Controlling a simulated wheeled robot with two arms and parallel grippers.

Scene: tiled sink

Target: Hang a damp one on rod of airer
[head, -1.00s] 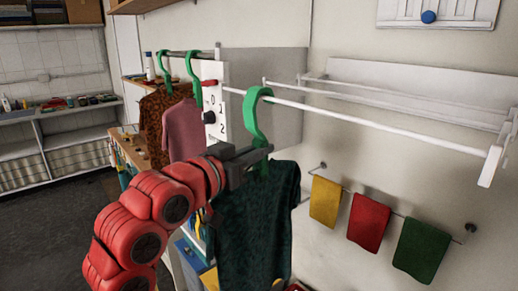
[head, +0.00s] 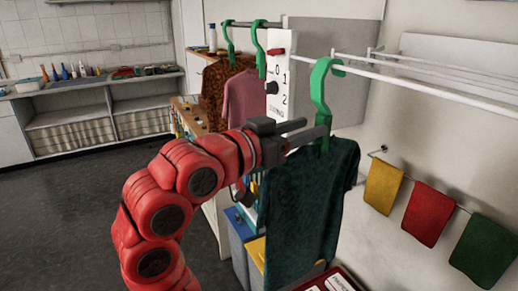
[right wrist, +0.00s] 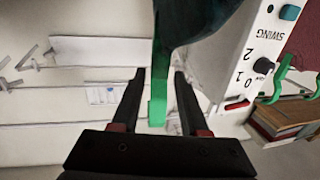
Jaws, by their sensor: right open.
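A dark teal patterned shirt (head: 308,200) hangs from a green hanger (head: 319,90). The hanger's hook reaches up to the white airer rod (head: 430,86) and appears to lie over it. My right gripper (head: 308,137) is at the hanger's neck, just above the shirt. In the right wrist view, its two fingers (right wrist: 159,80) stand apart on either side of the green hanger stem (right wrist: 158,108). The dark shirt shows above in that view. The exact contact of hook and rod is hard to tell. My left gripper is out of view.
A brown patterned shirt (head: 213,95) and a pink shirt (head: 242,100) hang on green hangers from a dark rod behind the white numbered panel (head: 283,90). Yellow (head: 383,187), red (head: 428,213) and green (head: 484,250) cloths hang on a lower wall rail. Bins stand below the shirt.

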